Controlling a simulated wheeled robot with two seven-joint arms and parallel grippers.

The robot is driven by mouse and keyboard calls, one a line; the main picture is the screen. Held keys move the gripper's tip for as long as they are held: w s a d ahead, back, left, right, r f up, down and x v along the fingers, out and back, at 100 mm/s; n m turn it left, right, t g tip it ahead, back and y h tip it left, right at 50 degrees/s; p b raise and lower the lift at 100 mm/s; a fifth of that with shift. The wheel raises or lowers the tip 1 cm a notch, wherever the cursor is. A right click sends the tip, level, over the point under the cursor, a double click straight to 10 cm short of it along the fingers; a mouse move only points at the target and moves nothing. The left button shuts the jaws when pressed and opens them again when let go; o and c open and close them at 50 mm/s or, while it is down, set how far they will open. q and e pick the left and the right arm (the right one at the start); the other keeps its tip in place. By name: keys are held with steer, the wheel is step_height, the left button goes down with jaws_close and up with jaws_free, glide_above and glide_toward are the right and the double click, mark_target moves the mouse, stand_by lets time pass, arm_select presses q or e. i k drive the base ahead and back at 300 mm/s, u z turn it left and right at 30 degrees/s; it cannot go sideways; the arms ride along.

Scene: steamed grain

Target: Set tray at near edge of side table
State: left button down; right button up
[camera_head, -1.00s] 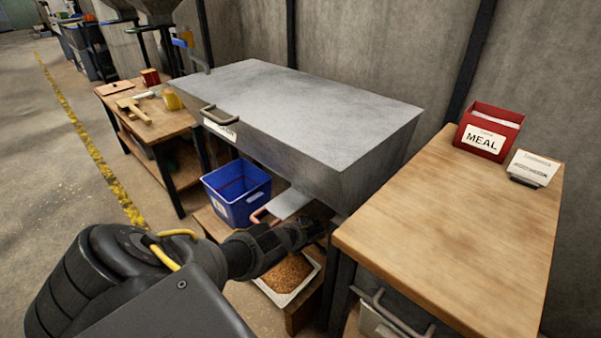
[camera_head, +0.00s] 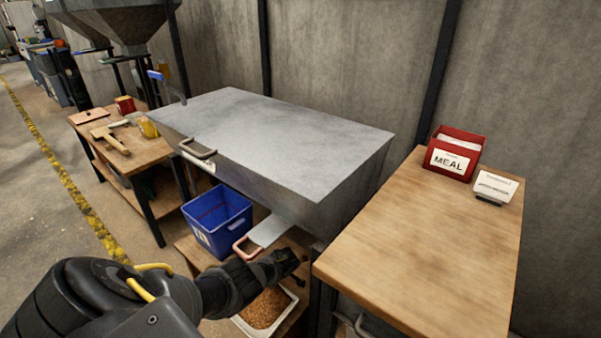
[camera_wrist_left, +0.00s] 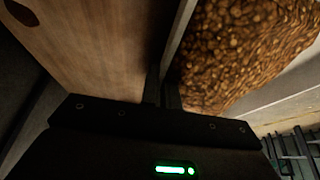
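The white tray (camera_head: 241,326) holds brown grain (camera_head: 266,307) and sits low, below the grey metal chest, over a low wooden bench; I cannot tell whether it touches the bench. My left gripper (camera_head: 296,262) is at its far right side. In the left wrist view the fingers (camera_wrist_left: 162,88) are closed together on the tray's thin wall (camera_wrist_left: 179,38), with grain on the right. My arm hides part of the tray in the head view. The wooden table (camera_head: 430,250) at the right has a clear near part. My right gripper is not in view.
A red MEAL box (camera_head: 455,152) and a white label holder (camera_head: 495,187) stand at the table's back. The grey chest (camera_head: 280,140) overhangs the tray area. A blue bin (camera_head: 218,220) and a metal scoop (camera_head: 268,230) are beside it. A mallet table (camera_head: 125,150) stands left.

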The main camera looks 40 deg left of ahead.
mark_target(423, 262)
steer(key=z, duration=0.05)
steer(key=k, duration=0.5)
steer(key=u, duration=1.8)
steer(key=k, duration=0.6)
steer(key=z, duration=1.6)
